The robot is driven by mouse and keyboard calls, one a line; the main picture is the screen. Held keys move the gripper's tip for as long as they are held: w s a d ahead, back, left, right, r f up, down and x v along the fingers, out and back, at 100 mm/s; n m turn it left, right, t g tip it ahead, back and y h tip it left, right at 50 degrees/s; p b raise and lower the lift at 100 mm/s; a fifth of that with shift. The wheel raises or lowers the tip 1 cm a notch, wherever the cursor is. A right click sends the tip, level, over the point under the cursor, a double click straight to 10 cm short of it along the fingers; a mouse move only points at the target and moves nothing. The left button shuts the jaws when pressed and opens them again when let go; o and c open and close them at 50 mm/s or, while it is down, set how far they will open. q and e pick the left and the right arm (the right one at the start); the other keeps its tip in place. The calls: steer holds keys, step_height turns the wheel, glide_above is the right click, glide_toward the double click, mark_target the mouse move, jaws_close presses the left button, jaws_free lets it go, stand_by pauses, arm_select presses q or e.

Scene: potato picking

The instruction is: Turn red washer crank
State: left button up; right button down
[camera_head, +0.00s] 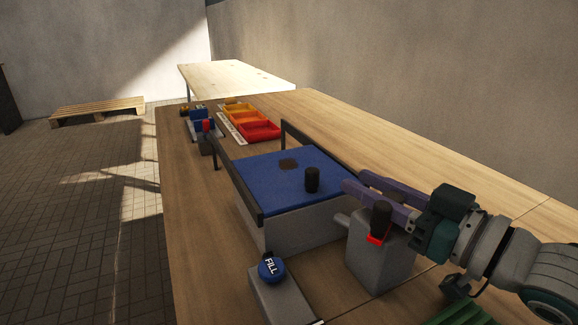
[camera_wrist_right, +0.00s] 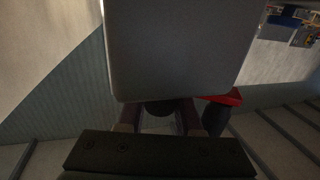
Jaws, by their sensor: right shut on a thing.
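My right gripper (camera_head: 365,184), with purple fingers, reaches in from the right over the housing. The handle shows in front of the near finger, and in the right wrist view the crank (camera_wrist_right: 226,98) lies outside the fingers. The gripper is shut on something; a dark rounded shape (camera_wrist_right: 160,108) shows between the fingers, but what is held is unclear. The housing hides the fingertips there. My left gripper is not in view.
A blue-topped washer box (camera_head: 270,180) with dark rails and a black knob (camera_head: 312,180) stands left of the housing. A blue FILL button (camera_head: 271,268) is in front. Red and orange trays (camera_head: 260,130) lie farther back. The wooden table (camera_head: 420,150) is clear at the back right.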

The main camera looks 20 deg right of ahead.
mark_target(364, 222)
steer(key=shift+a+f+n+g+y+b, duration=0.15)
steer(key=shift+n+g+y+b, duration=0.25)
steer(key=shift+n+y+b, duration=0.5)
steer(key=n+g+y+b, duration=0.3)
steer(key=b, duration=0.1)
steer(key=s+a+n+g+y+b, duration=0.1)
steer(key=n+g+y+b, duration=0.1)
steer(key=b, duration=0.3)
steer(key=s+n+g+y+b, duration=0.1)
steer(key=n+g+y+b, duration=0.2)
steer(key=g+y+b, duration=0.1)
steer(key=shift+a+f+n+g, duration=0.15)
steer(key=shift+a+n+g, duration=0.2)
steer(key=shift+g, duration=0.15)
steer(key=shift+s+n+g+y+b, duration=0.2)
steer(key=shift+n+g+y+b, duration=0.35)
steer(key=shift+g+b, duration=0.55)
steer(key=shift+s+a+r+g, duration=0.1)
steer(key=shift+r+g, duration=0.15)
steer(key=shift+g, duration=0.05)
steer(key=c, duration=0.9)
jaws_free()
steer(key=shift+o, duration=0.2)
